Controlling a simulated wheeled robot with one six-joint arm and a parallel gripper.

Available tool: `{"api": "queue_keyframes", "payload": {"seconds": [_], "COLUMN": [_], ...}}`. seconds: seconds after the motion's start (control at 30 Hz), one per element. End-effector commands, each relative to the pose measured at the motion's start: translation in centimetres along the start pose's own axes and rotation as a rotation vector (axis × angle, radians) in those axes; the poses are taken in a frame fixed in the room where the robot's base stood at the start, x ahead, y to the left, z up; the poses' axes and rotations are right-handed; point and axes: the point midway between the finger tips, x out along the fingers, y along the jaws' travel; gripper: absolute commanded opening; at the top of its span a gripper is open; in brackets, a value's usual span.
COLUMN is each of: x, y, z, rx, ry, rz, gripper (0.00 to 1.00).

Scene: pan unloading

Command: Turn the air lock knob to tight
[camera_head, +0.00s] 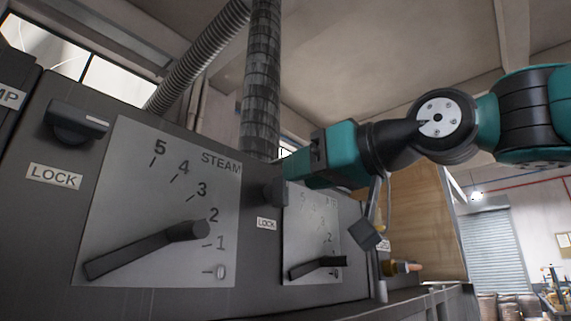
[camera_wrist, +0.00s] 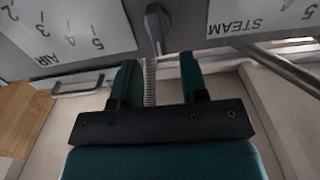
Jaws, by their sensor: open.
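The air lock knob (camera_head: 275,192) is a dark knob on the grey panel, above a small LOCK label (camera_head: 266,223) and left of the AIR dial plate (camera_head: 296,240). In the wrist view the knob (camera_wrist: 157,25) stands at the top centre, its bar pointing roughly along the line of my fingers. My gripper (camera_head: 290,172) reaches the panel from the right, close to the knob. In the wrist view my gripper (camera_wrist: 158,68) is open, with two teal fingers apart and nothing held. The knob lies just beyond the fingertips, roughly centred on the gap.
The STEAM dial plate (camera_head: 130,190) with its lever and another lock knob (camera_head: 78,122) are on the panel's left. The AIR lever (camera_head: 318,268) sits below my arm. Ribbed pipes (camera_head: 262,80) rise behind. A handle (camera_wrist: 78,87) shows in the wrist view.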

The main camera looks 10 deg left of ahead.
Motion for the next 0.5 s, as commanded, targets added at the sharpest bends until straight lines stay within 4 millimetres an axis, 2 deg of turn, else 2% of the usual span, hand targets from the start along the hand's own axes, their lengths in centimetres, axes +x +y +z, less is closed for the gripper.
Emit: {"api": "queue_keyframes", "payload": {"seconds": [0.1, 0.2, 0.5], "x": [2.1, 3.2, 4.0], "y": [-0.1, 0.0, 0.0], "z": [-0.3, -0.2, 0.0], "rx": [0.0, 0.0, -0.001], "ry": [-0.001, -0.001, 0.001], "rz": [-0.003, -0.001, 0.001], "gripper": [0.4, 0.4, 0.4]}}
